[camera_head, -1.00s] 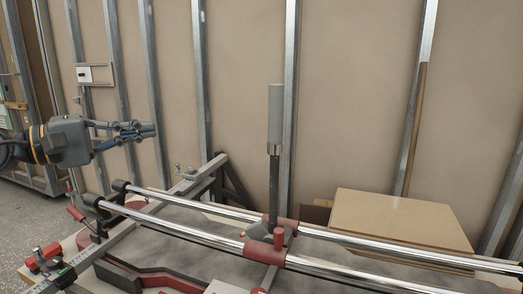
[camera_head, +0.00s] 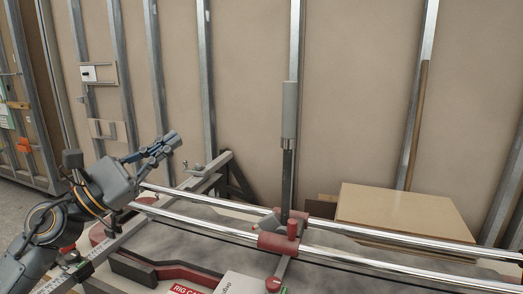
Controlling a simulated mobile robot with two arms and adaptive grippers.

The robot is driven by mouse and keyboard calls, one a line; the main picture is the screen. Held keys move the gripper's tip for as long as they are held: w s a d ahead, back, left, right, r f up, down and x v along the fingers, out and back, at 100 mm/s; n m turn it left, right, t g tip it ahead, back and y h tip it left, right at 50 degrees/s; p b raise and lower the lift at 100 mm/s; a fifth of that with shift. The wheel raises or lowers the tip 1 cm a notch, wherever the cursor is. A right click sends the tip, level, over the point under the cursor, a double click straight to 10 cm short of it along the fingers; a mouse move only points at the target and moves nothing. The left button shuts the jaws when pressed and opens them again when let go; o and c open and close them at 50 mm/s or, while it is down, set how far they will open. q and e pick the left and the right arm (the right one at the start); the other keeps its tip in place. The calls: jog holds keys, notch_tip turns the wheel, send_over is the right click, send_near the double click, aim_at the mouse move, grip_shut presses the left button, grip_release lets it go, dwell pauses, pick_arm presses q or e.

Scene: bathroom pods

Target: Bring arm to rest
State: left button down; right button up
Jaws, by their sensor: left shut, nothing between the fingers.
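My left gripper (camera_head: 170,140) is at the left of the head view, on my dark grey arm that comes in from the lower left. Its fingers are together, with nothing between them, and point up and to the right. It is in front of the wall, above the left end of the rig's rails, and appears apart from them. My right gripper is not in the picture.
A rig with two shiny rails (camera_head: 380,250) crosses the lower right. Its carriage (camera_head: 278,243) bears an upright grey handle (camera_head: 289,110). A cardboard-coloured box (camera_head: 405,212) stands behind the rails. A studded wall (camera_head: 350,90) closes the back.

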pick_arm(q)
jog(key=s+a+f+m+t+y, duration=0.1)
jog(key=s+a+f+m+y, duration=0.15)
jog(key=f+m+y, duration=0.65)
jog(key=s+a+f+m+y, duration=0.1)
jog(key=a+f+m+y, duration=0.25)
jog(key=f+m, duration=0.85)
jog(key=s+a+f+m+t+y, duration=0.1)
jog(key=a+f+m+y, duration=0.1)
jog(key=f+m+y, duration=0.75)
jog(key=s+d+f+n+g+h, duration=0.2)
jog(key=s+f+n+g, duration=0.35)
jog(key=s+f, duration=0.65)
jog(key=s+d+f+n+g+h, duration=0.25)
jog(key=s+f+n+g, duration=0.35)
jog(key=s+f, duration=0.6)
notch_tip(320, 180, down, 22)
jog(key=s+m+g, duration=0.1)
jog(key=s+g, duration=0.1)
jog(key=s, duration=0.1)
jog(key=s+a+f+g+p, duration=0.1)
jog(key=s+a+f, duration=0.1)
jog(key=s+f, duration=1.3)
jog(key=shift+s+a+f+y, duration=0.35)
jog(key=shift+s+f+y, duration=0.1)
jog(key=shift+s, duration=0.5)
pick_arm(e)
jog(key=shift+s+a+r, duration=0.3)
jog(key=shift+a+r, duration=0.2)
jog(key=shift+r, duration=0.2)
